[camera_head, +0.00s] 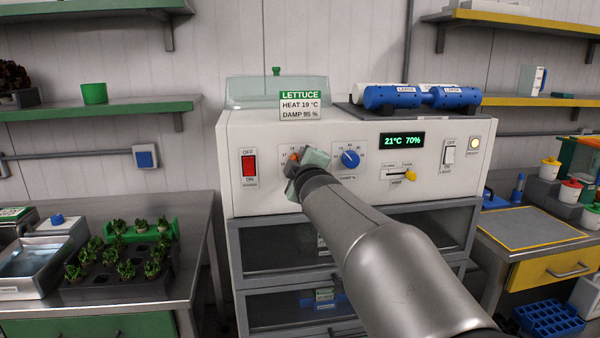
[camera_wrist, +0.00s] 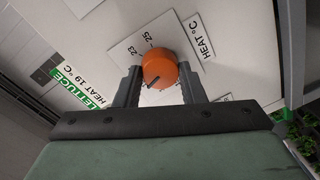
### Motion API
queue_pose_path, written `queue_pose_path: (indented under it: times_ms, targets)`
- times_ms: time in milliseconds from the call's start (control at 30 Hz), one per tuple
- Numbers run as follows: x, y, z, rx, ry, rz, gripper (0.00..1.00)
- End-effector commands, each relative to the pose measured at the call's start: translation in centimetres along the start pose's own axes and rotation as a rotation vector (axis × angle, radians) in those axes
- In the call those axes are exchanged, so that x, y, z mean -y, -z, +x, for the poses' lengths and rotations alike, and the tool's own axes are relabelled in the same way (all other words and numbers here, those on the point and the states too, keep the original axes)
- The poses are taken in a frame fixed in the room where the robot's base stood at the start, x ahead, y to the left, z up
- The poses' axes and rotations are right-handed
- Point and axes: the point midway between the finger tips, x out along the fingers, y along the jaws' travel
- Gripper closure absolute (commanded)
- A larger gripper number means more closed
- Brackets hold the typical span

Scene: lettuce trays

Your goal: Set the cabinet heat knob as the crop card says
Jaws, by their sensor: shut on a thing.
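The orange heat knob (camera_wrist: 160,67) sits on the cabinet's white front panel, beside the HEAT °C label (camera_wrist: 199,37). My gripper (camera_wrist: 161,76) is shut on it, one finger on each side. In the head view my gripper (camera_head: 312,160) hides most of the knob (camera_head: 295,157) and its dial. Dial marks 23 and 25 show in the wrist view; the knob's dark line points down-left there, and I cannot tell which mark it meets. The crop card (camera_head: 300,106) reads LETTUCE, HEAT 19 °C, DAMP 95 %. The display (camera_head: 402,141) reads 21°C 70%.
The blue damp knob (camera_head: 350,159) is close right of my gripper. A red switch (camera_head: 249,166) is to the left; a vent slider (camera_head: 410,175) and light switch (camera_head: 448,152) are farther right. Dark drawers (camera_head: 290,255) lie below. A seedling tray (camera_head: 125,265) stands at left.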

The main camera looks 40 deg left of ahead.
Motion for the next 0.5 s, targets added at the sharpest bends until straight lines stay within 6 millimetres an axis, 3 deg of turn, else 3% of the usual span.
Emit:
queue_pose_path:
  times_ms: [500]
  targets:
    - [-0.05,0.07,0.00,0.002,-0.001,-0.038,0.86]
